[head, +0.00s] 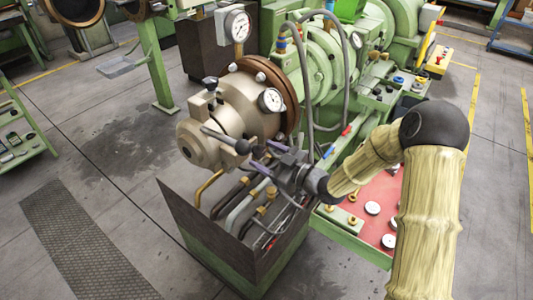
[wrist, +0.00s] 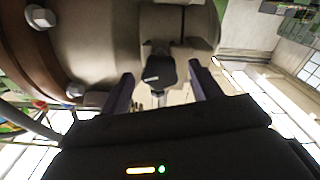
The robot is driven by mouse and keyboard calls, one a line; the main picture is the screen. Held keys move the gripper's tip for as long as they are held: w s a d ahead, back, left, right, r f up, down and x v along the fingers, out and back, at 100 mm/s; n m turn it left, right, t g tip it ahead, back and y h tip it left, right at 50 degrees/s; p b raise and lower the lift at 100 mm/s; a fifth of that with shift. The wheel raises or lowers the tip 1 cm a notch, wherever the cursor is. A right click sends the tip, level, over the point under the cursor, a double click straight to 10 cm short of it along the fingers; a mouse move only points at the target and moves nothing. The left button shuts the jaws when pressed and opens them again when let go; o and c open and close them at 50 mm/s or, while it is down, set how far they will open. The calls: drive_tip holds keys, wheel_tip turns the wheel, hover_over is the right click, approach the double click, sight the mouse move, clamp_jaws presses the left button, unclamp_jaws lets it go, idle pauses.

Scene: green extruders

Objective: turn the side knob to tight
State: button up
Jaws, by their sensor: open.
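The side knob (head: 243,147) is a black grip on the end of a short metal lever. The lever sticks out of the side of the beige extruder head (head: 205,145). My gripper (head: 263,157) is just to the right of the knob in the head view, with its purple fingers pointing at the head. In the wrist view the black knob (wrist: 159,72) lies between the fingertips, with a gap on each side. The gripper is open and holds nothing. Whether the fingers overlap the knob in depth is hard to tell.
A second black-topped knob (head: 210,85) stands on top of the head, near two pressure gauges. Bent pipes (head: 240,205) rise from the dark box below my gripper. A red-topped bench (head: 375,205) with small parts lies to the right.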

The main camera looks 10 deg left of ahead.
drive_tip(key=c, duration=1)
drive_tip(key=shift+m, duration=0.3)
drive_tip(key=m+p, duration=0.1)
drive_tip(key=m, duration=0.3)
drive_tip(key=shift+m, duration=0.4)
drive_tip(key=m+p, duration=0.2)
drive_tip(key=m, duration=0.3)
drive_tip(key=m+p, duration=0.2)
drive_tip(key=m, duration=0.4)
drive_tip(key=m+p, duration=0.1)
drive_tip(key=m, duration=0.3)
drive_tip(key=shift+m, duration=0.4)
